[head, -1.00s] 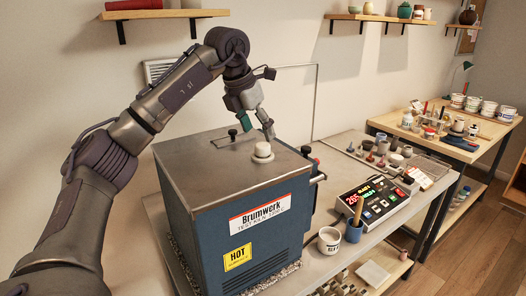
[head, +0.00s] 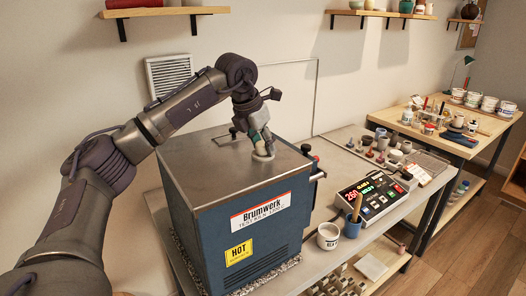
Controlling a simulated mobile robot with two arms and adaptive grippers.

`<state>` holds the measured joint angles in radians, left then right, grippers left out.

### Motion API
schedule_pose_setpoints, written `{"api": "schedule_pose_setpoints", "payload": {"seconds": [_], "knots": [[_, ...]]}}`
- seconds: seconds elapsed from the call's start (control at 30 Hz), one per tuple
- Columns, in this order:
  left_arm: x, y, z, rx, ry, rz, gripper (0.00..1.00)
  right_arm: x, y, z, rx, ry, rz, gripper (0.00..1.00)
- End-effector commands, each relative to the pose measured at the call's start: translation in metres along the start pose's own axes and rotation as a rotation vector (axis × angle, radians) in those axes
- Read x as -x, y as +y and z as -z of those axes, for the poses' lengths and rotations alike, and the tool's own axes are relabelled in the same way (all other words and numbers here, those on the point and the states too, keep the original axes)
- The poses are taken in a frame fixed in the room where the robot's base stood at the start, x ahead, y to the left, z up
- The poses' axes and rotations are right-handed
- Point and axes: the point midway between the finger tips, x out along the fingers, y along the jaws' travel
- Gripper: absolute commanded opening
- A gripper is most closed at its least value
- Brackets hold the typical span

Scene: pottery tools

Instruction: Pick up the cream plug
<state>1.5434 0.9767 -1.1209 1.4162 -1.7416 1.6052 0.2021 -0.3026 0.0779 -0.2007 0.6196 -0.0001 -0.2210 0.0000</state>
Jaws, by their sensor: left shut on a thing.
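The cream plug (head: 263,155) sits on the top of the blue test kiln (head: 210,158), near the right part of its lid. My left gripper (head: 262,147) reaches down from above and is shut on the plug. Its fingers cover most of the plug's upper part. The plug's base still appears to be at the lid surface; I cannot tell whether there is a gap beneath it. My right gripper is not in view.
A yellow "HOT" label (head: 238,253) is on the kiln's front. Small pots crowd the bench behind. The kiln lid's left part is clear.

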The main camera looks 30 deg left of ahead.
Motion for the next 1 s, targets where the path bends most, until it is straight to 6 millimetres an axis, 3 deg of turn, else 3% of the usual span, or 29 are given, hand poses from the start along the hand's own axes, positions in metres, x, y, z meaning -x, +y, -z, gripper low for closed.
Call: {"api": "schedule_pose_setpoints", "payload": {"seconds": [0.1,0.47,0.7,1.0], "knots": [[0.0,0.0,0.0,0.0,0.0,0.0,0.06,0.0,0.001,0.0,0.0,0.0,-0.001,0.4],[0.006,-0.001,-0.003,-0.001,-0.002,0.0,0.05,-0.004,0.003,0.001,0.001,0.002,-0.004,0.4],[0.038,-0.001,-0.017,-0.001,-0.005,0.001,0.05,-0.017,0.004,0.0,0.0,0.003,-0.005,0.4],[0.061,-0.062,-0.068,-0.004,-0.002,0.001,0.05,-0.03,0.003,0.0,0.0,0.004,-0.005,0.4]]}}
